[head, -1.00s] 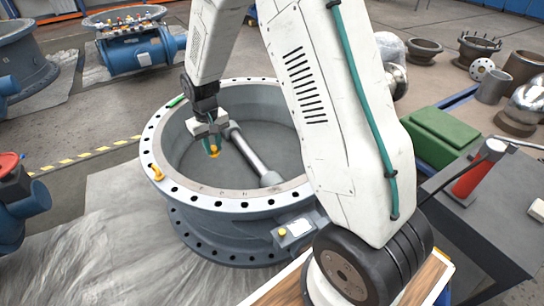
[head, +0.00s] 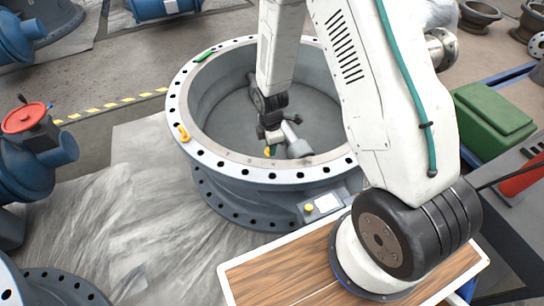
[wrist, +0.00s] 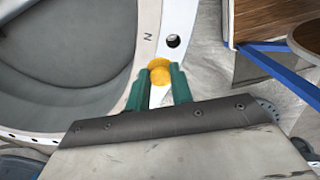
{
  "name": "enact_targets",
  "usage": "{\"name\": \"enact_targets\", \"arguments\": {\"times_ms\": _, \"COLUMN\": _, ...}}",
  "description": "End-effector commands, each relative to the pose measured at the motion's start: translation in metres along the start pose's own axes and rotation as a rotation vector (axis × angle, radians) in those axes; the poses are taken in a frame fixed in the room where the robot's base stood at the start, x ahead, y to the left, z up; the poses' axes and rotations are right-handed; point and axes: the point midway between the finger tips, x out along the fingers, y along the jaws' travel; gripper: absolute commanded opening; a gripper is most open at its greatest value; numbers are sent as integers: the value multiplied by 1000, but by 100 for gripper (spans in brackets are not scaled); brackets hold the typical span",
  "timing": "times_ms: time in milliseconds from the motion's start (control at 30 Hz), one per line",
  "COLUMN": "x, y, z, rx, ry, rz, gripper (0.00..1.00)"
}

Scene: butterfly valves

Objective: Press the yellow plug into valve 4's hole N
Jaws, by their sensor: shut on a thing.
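The large grey valve (head: 262,176) stands open side up in the middle of the head view, with a pale flange ringed by dark holes. In the wrist view a letter N is printed on the flange (wrist: 147,53), and a dark hole (wrist: 173,41) lies just right of it. My gripper (head: 270,147) is shut on the yellow plug (wrist: 160,70), held between its green fingers. In the wrist view the plug appears just short of the letter and hole; its height above the flange is unclear. The valve's number is not readable.
Another yellow piece (head: 184,133) sits on the flange's left side, and a green piece (head: 204,54) lies on its far left. A box with a yellow button (head: 309,209) is on the valve's near right side. A blue valve with a red handwheel (head: 25,118) stands left.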

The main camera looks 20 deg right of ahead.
Motion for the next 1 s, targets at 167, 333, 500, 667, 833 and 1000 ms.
{"name": "enact_targets", "arguments": {"times_ms": 167, "x": 22, "y": -20, "z": -2, "rx": -244, "ry": 0, "rz": -3, "gripper": 0}}
{"name": "enact_targets", "arguments": {"times_ms": 333, "x": 30, "y": -26, "z": -3, "rx": -341, "ry": 0, "rz": -1, "gripper": 0}}
{"name": "enact_targets", "arguments": {"times_ms": 500, "x": 40, "y": -27, "z": -4, "rx": -352, "ry": -1, "rz": -1, "gripper": 0}}
{"name": "enact_targets", "arguments": {"times_ms": 667, "x": 57, "y": -27, "z": -4, "rx": -350, "ry": -1, "rz": -2, "gripper": 0}}
{"name": "enact_targets", "arguments": {"times_ms": 833, "x": 73, "y": -27, "z": -4, "rx": -350, "ry": -2, "rz": -2, "gripper": 0}}
{"name": "enact_targets", "arguments": {"times_ms": 1000, "x": 83, "y": -26, "z": -4, "rx": -350, "ry": -2, "rz": 0, "gripper": 0}}
